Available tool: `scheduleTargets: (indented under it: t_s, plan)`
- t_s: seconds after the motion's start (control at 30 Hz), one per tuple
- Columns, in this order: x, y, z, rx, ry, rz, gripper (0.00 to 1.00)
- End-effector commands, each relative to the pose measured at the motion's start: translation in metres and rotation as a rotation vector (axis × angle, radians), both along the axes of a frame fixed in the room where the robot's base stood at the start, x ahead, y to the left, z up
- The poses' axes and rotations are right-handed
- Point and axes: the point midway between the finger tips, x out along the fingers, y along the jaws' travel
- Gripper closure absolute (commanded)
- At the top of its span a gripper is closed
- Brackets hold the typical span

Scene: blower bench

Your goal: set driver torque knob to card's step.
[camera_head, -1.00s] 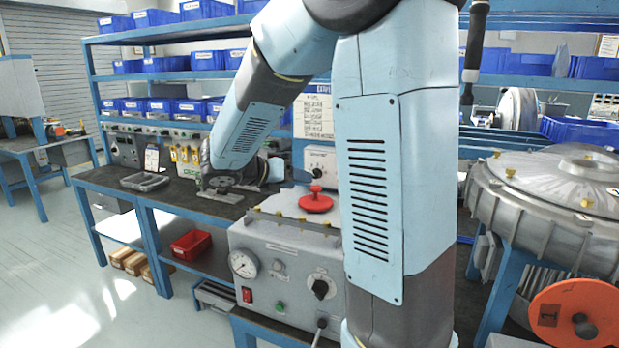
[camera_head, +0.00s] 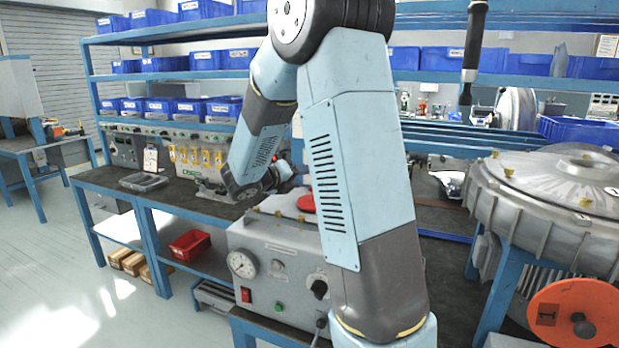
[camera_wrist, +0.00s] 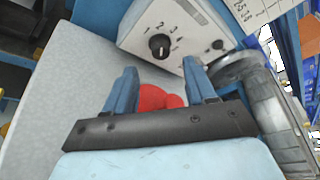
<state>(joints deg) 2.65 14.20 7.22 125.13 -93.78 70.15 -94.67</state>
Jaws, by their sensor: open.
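A grey-white box (camera_wrist: 175,25) with a black knob (camera_wrist: 159,46) shows in the wrist view, with the numbers 1, 2 and 3 legible around the knob. The knob's exact setting is too small to read. My gripper (camera_wrist: 160,68) is open and empty, its two blue fingers pointing toward the box from just short of the knob. A white sheet with writing (camera_wrist: 258,10) shows at the top right; its words are not readable. In the head view my arm hides the box, the sheet and my fingers. A black driver-like tool (camera_head: 473,45) hangs at upper right.
A red knob (camera_wrist: 158,98) lies below and between my fingers in the wrist view. It tops the grey test box (camera_head: 275,255) with gauge. A round grey metal part (camera_wrist: 255,85) stands close to the right finger. A large blower housing (camera_head: 550,190) fills the right.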

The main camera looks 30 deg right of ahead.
Motion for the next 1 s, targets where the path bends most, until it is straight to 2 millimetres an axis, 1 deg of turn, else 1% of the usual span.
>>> scheduleTargets:
  t_s: [0.03, 0.1, 0.3, 0.5, 0.73, 0.77, 1.0]
  plan:
    - [0.003, -0.009, -0.003, 0.001, 0.001, -0.003, 0.45]
    - [0.007, -0.019, -0.005, -0.001, 0.001, -0.003, 0.45]
    - [0.014, -0.039, -0.011, 0.001, 0.000, -0.002, 0.45]
    - [0.017, -0.046, -0.012, 0.001, -0.001, -0.001, 0.45]
    - [0.017, -0.046, -0.012, 0.001, -0.001, -0.001, 0.45]
    - [0.017, -0.046, -0.012, 0.001, -0.001, -0.001, 0.47]
    - [0.017, -0.046, -0.012, 0.001, -0.001, -0.003, 0.70]
